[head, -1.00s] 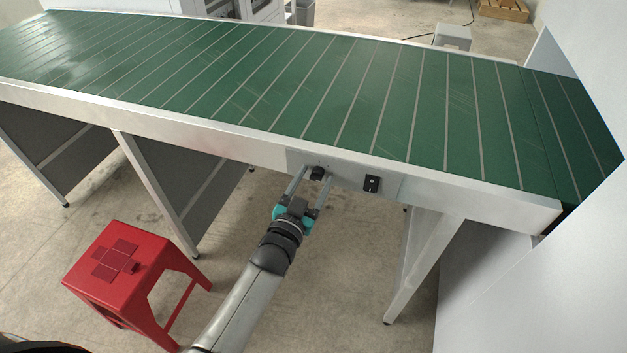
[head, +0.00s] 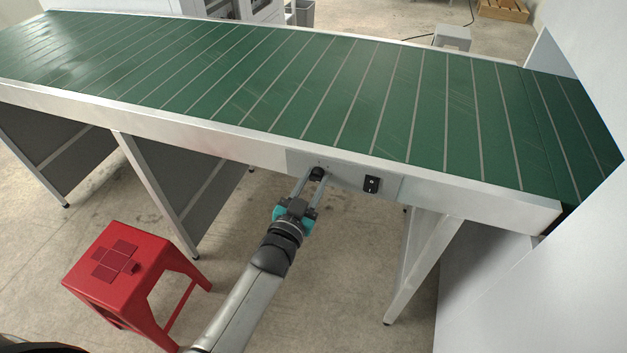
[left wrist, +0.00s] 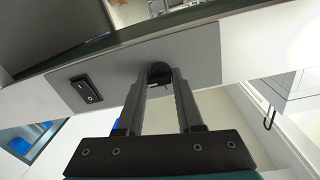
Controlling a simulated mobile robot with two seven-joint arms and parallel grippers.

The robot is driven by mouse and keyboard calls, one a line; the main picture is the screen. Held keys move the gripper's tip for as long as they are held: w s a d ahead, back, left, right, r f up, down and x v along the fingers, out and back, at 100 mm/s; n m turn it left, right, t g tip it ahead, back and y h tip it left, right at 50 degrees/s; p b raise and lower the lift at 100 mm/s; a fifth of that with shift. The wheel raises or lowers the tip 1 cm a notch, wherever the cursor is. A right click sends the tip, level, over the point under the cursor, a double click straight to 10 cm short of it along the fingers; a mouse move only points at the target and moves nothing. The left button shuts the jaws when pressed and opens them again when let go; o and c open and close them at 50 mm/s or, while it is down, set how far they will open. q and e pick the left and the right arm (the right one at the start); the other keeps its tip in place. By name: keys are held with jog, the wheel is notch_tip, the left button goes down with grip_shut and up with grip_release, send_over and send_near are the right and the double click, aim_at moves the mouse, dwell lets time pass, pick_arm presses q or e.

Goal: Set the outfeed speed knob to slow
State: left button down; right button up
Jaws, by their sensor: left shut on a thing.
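The outfeed speed knob (head: 317,173) is a small black knob on the grey control panel (head: 345,180) on the conveyor's front rail. My left gripper (head: 313,178) is shut on the knob, one finger on each side. In the left wrist view the knob (left wrist: 160,72) shows between the fingertips of the gripper (left wrist: 161,80). The knob's pointer and the setting marks cannot be made out. My right gripper is not in view.
A black rocker switch (head: 372,184) sits on the panel right of the knob. The green conveyor belt (head: 300,85) runs above. A red stool (head: 150,248) stands at lower left, and open floor lies below the panel.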

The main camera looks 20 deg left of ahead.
pick_arm(q)
jog(key=n, duration=0.3)
jog(key=shift+a+n+p, duration=0.1)
jog(key=shift+n+p, duration=0.3)
jog(key=n, duration=0.7)
jog(key=n+y+b, duration=0.1)
jog(key=n, duration=0.7)
jog(key=shift+f+t, duration=0.15)
jog(key=shift+t, duration=0.15)
jog(key=c, duration=0.6)
grip_release()
jog(key=s, duration=1)
jog(key=s+p, duration=0.1)
jog(key=s, duration=0.4)
jog(key=shift+s+a+f, duration=0.15)
jog(key=shift+f, duration=0.2)
